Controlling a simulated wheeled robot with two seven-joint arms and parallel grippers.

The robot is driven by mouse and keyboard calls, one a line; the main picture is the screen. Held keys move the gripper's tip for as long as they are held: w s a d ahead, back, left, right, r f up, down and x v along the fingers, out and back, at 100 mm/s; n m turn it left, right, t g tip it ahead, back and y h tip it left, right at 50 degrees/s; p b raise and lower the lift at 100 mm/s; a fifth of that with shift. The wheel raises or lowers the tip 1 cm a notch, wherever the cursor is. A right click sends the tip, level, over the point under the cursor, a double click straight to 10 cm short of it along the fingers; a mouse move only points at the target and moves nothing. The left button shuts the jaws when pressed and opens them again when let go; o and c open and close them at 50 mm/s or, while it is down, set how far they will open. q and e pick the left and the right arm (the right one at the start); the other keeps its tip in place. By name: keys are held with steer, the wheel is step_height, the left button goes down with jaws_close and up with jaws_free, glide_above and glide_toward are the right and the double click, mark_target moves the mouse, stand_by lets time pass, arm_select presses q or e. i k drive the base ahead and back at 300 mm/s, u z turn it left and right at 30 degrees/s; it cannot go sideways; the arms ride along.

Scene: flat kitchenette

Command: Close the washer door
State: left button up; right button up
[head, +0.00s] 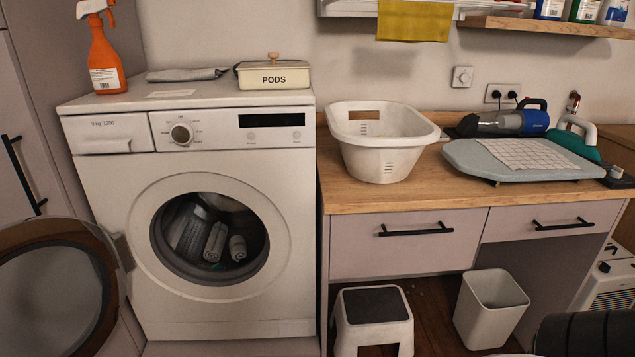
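The white washer (205,245) stands at the left, facing me. Its round door (112,285) stands wide open to the left, with a brownish rim and dark glass, cut off by the left picture edge. The hinge side is at the left of the drum opening. The drum (210,240) is uncovered and holds several grey and white rolled cloths. Neither of my grippers shows in the head view.
An orange spray bottle (103,55) and a PODS box (273,75) stand on the washer. A white basket (383,145) and an ironing board (520,157) are on the wooden counter. A step stool (372,322) and a bin (490,310) stand on the floor to the right.

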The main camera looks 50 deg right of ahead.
mark_target(112, 255)
steer(key=z, duration=0.95)
steer(key=i, duration=0.45)
